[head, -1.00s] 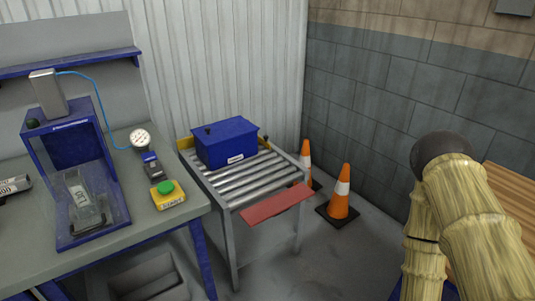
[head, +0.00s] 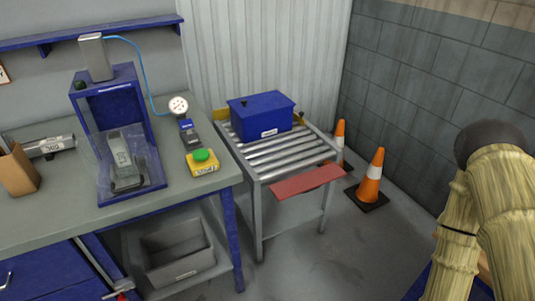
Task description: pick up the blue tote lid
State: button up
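A blue tote (head: 262,122) with a white label on its front stands on the roller runout table (head: 275,158). Its blue lid (head: 260,102) lies flat on top, with a small dark knob near its left side. My arm is at the right edge of the head view, well apart from the tote. My gripper itself cannot be made out in this view.
A red flap (head: 307,182) sticks out at the front of the roller table. Orange cones (head: 371,180) stand on the floor to its right. The workbench at left holds a blue press frame (head: 110,80), a gauge (head: 179,106) and a yellow button box with green button (head: 203,161).

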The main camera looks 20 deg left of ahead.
aim_at(246, 106)
jog(key=u, duration=0.05)
jog(key=i, duration=1.4)
jog(key=u, duration=1.9)
